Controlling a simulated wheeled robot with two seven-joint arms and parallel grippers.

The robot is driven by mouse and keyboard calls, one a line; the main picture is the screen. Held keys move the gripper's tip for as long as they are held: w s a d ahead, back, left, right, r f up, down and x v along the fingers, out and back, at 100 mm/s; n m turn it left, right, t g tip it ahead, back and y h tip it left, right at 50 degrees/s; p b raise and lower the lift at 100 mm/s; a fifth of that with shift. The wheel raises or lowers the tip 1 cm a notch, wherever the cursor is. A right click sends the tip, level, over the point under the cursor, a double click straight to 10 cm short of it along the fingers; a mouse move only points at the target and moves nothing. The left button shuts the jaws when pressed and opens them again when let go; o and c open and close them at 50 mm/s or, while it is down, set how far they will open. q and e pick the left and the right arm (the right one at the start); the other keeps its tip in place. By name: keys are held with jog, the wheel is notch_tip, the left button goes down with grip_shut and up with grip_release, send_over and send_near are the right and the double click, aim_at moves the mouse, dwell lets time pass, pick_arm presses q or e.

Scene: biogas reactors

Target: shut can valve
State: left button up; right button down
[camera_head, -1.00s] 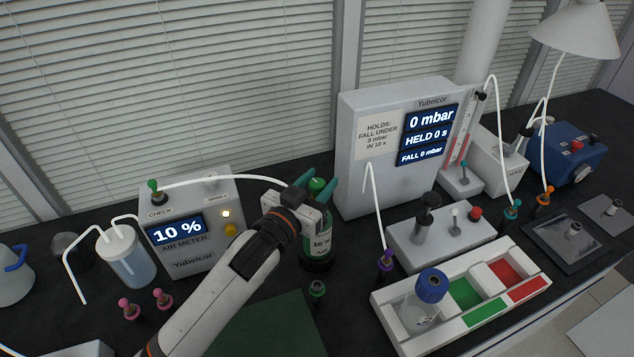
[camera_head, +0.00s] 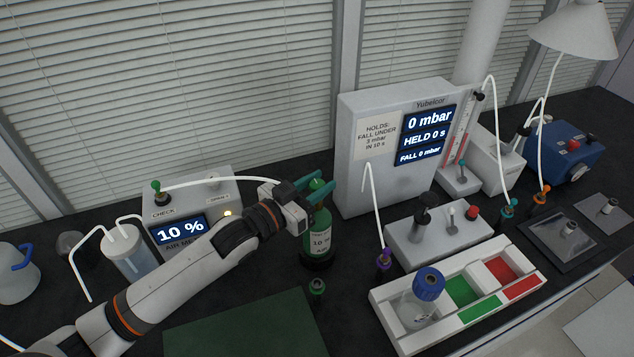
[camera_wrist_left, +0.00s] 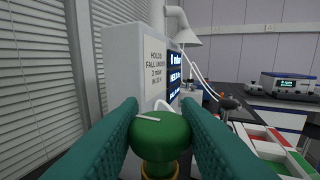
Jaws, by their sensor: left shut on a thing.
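The wrist lies to the left of the can. My right gripper is not in view.
The air meter (camera_head: 190,228) reads 10 % behind my left arm. The pressure box (camera_head: 375,190) reading 0 mbar stands close right of the can. A white tray (camera_head: 400,341) with a blue-capped bottle (camera_head: 424,294) is at front right. A green mat (camera_head: 250,330) lies in front.

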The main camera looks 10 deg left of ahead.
pick_arm(q)
jog(key=o, duration=0.9)
jog(key=p+v, duration=0.3)
jog(key=v, duration=0.9)
